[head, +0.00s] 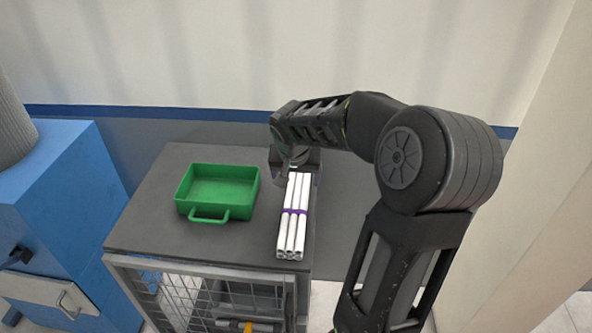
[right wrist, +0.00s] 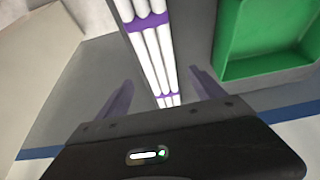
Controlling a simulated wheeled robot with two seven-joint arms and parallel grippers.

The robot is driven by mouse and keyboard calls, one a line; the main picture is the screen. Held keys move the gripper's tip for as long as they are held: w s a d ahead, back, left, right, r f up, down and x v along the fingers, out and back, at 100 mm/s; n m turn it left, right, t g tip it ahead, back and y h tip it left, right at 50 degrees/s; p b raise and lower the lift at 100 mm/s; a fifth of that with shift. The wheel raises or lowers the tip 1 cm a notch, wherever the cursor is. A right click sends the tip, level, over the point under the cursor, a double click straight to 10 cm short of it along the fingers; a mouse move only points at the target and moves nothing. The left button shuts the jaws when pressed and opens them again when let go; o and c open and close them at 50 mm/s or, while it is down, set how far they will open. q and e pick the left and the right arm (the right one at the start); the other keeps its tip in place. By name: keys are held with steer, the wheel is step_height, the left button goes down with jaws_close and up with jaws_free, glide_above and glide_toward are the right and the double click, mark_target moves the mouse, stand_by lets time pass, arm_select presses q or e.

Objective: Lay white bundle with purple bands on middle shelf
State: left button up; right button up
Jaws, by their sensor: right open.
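The white bundle of pipes with purple bands (head: 292,226) lies on the grey top of the cabinet (head: 150,215), near its right edge, its near ends toward the front. My right gripper (head: 294,178) is open at the far end of the bundle. In the right wrist view the bundle (right wrist: 150,45) runs between the two spread fingers (right wrist: 158,80), with a gap on either side; I cannot tell whether they are low enough to straddle it. The cabinet's inside shows only partly through its wire mesh, and I cannot make out the middle shelf clearly. My left gripper is out of view.
A green tray with a handle (head: 219,188) stands on the cabinet top left of the bundle; it also shows in the right wrist view (right wrist: 268,68). A blue machine (head: 70,200) stands at the left. A wall (head: 180,60) is close behind the cabinet. Something black and yellow (head: 248,326) lies low inside.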

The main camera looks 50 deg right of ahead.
steer(key=v, duration=0.5)
steer(key=shift+s+a+r+b, duration=0.1)
steer(key=shift+r+b, duration=0.2)
steer(key=shift+r, duration=0.05)
